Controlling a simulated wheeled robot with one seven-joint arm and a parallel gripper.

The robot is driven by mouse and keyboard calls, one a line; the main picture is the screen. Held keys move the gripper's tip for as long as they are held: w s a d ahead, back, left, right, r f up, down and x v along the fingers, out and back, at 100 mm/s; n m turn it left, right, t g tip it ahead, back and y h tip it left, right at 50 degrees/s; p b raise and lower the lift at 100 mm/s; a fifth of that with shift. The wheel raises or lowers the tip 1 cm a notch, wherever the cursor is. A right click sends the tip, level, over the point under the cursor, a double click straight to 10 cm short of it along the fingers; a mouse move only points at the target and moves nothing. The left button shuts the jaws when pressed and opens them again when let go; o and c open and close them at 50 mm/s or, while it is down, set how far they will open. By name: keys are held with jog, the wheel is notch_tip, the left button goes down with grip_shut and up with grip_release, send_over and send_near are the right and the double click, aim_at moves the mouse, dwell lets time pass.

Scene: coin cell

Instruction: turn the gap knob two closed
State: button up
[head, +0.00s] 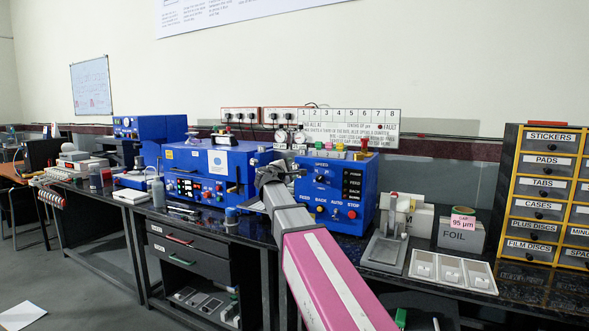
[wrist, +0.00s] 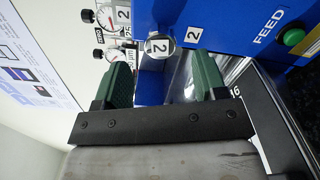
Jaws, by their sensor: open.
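My gripper (wrist: 158,62) is open, with one green finger on each side of the knob's line. The knob shows between the fingertips; I cannot tell whether it lies within their depth. No contact is visible. In the head view my gripper (head: 273,175) is at the left front of the blue machine (head: 340,190), and I cannot make out the knob there.
Dial gauges (wrist: 92,24) stand left of the knob in the wrist view. A green button (wrist: 293,37) is at the right by FEED. Another blue machine (head: 205,170) stands to the left in the head view. A grey tray (head: 453,270) lies on the bench to the right.

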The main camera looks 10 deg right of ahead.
aim_at(295, 167)
jog(key=shift+x, duration=2.7)
jog(key=shift+s, duration=0.1)
jog(key=c, duration=0.9)
